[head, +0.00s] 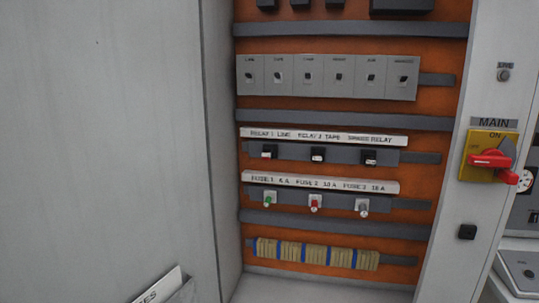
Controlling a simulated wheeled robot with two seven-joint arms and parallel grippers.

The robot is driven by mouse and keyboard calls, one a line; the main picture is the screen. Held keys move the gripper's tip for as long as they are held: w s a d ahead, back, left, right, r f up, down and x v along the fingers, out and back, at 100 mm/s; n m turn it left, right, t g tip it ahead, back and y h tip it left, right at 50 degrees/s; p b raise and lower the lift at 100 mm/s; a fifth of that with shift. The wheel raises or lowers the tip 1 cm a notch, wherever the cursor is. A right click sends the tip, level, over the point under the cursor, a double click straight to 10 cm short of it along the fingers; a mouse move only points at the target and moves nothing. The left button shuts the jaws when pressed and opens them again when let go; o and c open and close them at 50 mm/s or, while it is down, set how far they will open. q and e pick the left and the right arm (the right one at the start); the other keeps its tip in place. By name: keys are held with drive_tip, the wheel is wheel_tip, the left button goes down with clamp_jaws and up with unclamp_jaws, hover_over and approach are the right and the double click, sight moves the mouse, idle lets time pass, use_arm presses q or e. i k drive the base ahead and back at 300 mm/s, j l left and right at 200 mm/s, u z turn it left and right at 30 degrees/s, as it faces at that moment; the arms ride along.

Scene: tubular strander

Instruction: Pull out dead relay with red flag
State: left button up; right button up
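Three black relays sit in a row on a grey rail inside the open orange-backed cabinet: a left relay (269,152), a middle relay (317,154) and a right relay (369,158). The flag colours are too small to tell for sure. Neither of my grippers is in view.
Below are fuses with green (269,198), red (315,202) and grey (362,206) tops, then a tan terminal strip (315,254). Grey breakers (327,77) sit above. A red-handled MAIN switch (490,159) is at right. A grey door panel (105,140) fills the left.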

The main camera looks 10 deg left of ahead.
sight(268, 153)
drive_tip(key=i+l+u, duration=0.1)
drive_tip(key=i+l, duration=0.35)
drive_tip(key=i, duration=0.25)
drive_tip(key=i+l, duration=0.55)
drive_tip(key=i+j+u, duration=0.05)
drive_tip(key=i, duration=0.05)
